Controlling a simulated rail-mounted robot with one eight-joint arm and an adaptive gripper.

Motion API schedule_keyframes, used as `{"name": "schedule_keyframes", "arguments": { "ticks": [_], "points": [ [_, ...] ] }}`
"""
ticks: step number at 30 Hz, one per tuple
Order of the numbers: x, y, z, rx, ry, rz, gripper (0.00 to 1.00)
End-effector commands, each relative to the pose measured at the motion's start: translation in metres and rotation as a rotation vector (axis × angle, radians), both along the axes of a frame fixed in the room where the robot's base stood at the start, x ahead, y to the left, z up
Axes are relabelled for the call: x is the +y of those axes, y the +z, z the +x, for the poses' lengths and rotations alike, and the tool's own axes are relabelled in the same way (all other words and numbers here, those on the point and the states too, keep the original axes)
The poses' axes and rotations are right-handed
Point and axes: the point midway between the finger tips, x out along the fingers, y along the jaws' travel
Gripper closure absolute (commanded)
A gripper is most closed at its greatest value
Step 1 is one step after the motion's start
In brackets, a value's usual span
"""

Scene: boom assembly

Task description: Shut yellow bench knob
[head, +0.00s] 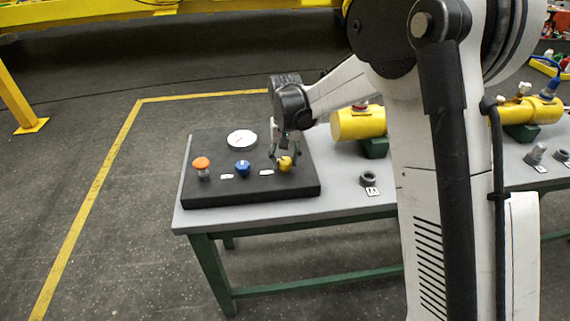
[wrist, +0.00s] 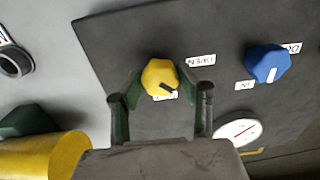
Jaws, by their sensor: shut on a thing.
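The yellow knob (head: 286,164) is at the right front of a dark panel (head: 225,190) on the grey bench. In the wrist view the yellow knob (wrist: 158,75) has a black pointer mark toward its lower right, by a label partly hidden under the knob. My gripper (head: 281,153) reaches down onto the knob from above. In the wrist view my gripper (wrist: 164,88) has a finger at either side of the knob and is shut on it. The exact finger contact is hard to see.
A blue knob (head: 243,168), an orange knob (head: 201,164) and a white gauge (head: 242,139) share the panel. A yellow cylinder (head: 358,123) on a green stand is right of it.

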Motion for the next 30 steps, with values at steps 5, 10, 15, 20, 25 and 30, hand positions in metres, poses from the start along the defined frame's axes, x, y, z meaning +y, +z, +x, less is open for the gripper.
{"name": "schedule_keyframes", "arguments": {
  "ticks": [5,10,15,20,25,30],
  "points": [
    [0.0,-0.0015,0.0003,0.0,-0.167,0.0,0.91],
    [0.0,-0.0013,0.0003,0.0,-0.328,0.0,0.91],
    [0.0,-0.0009,0.0001,-0.001,-0.479,0.0,0.91],
    [0.0,-0.0005,0.0002,-0.001,-0.6,0.0,0.91],
    [0.0001,-0.0001,0.0004,0.0,-0.698,0.0,0.91],
    [0.0001,0.0,0.0004,-0.001,-0.761,0.0,0.91]
  ]
}}
